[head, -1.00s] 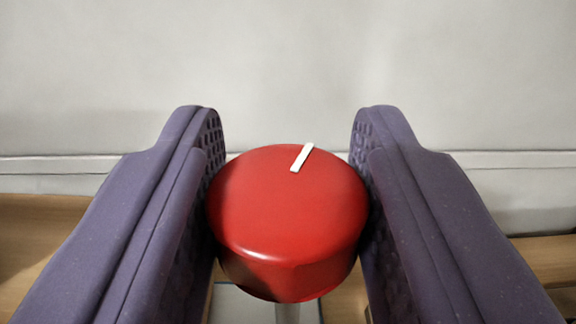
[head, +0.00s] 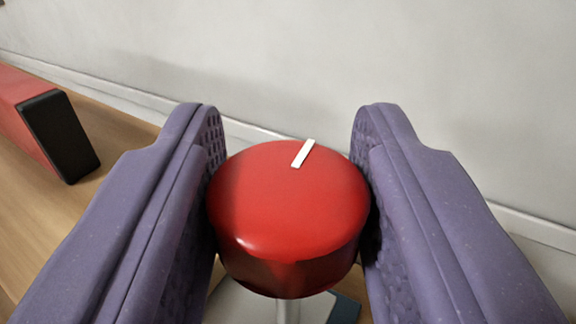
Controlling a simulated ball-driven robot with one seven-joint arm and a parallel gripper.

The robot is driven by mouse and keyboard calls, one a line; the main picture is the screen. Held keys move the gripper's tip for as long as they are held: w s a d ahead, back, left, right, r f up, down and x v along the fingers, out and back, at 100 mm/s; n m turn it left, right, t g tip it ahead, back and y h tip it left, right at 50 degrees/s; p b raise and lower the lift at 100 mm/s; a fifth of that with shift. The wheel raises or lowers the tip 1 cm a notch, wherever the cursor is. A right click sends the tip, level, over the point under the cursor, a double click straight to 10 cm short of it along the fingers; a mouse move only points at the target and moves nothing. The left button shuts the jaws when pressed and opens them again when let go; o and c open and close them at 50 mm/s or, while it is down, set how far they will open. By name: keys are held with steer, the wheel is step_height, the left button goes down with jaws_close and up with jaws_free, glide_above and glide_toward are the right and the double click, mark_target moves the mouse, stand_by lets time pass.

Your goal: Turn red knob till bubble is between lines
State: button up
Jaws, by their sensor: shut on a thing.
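The red knob (head: 285,210) is a round cap with a white line mark (head: 302,153) on its top, toward the far right side. It sits on a thin pale stem that shows below it. My gripper (head: 288,185) is shut on the knob, with one purple padded finger against its left side and the other against its right side. The bubble and its lines are not in view.
A red block with a black end face (head: 60,135) lies on the wooden surface (head: 115,133) at the left. A pale wall (head: 300,60) with a ledge stands behind. A flat grey plate shows in part under the knob.

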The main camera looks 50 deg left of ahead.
stand_by(0.3)
steer(key=o, duration=1)
steer(key=shift+c, duration=0.2)
steer(key=p+v, duration=0.2)
steer(key=v, duration=0.5)
steer(key=shift+s+d, duration=0.25)
steer(key=shift+d, duration=0.05)
